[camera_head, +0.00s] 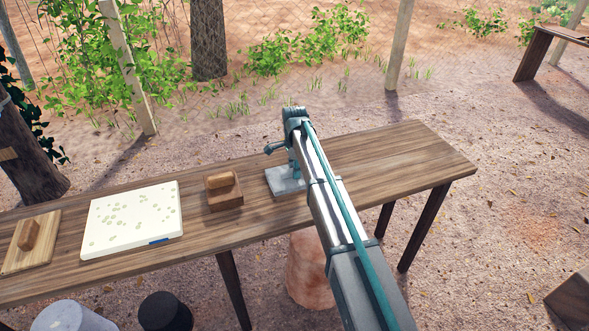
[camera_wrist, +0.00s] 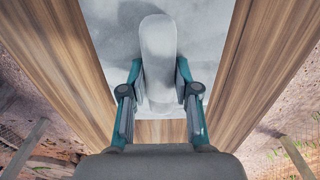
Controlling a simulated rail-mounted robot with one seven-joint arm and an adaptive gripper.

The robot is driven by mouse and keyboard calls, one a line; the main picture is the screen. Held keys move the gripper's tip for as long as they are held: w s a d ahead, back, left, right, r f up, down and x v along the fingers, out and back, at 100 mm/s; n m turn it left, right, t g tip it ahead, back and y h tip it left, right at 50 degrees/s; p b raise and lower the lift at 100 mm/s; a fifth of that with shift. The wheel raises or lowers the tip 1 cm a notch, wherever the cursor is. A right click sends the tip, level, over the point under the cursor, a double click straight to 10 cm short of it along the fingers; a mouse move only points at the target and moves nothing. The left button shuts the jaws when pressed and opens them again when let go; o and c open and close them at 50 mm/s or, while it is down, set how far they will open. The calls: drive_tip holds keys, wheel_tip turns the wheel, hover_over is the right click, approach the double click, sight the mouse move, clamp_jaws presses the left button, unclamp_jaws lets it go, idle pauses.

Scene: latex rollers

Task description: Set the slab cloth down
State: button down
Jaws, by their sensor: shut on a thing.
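The slab cloth (camera_wrist: 158,48) is a pale grey, long rounded piece. In the wrist view my gripper (camera_wrist: 159,88) is shut on it, with a finger on each side of its near end. Its far end reaches out over a mottled grey slab (camera_wrist: 212,22). I cannot tell whether the cloth touches the slab. In the head view the grey slab (camera_head: 283,181) lies on the wooden table (camera_head: 375,160), and my gripper (camera_head: 292,172) is low over it. My arm hides part of the slab, and the cloth is not clear there.
Left of the slab are a wooden block with a rounded handle (camera_head: 224,190), a white spotted board (camera_head: 130,218) with a blue mark, and a wooden board with a brown piece (camera_head: 30,240). The table's right end is clear. Stumps and buckets stand in front.

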drive_tip(key=shift+f, duration=0.1)
drive_tip(key=c, duration=0.8)
unclamp_jaws()
drive_tip(key=shift+c, duration=0.2)
wheel_tip(320, 180, up, 12)
drive_tip(key=b, duration=0.2)
drive_tip(key=shift+b, duration=0.3)
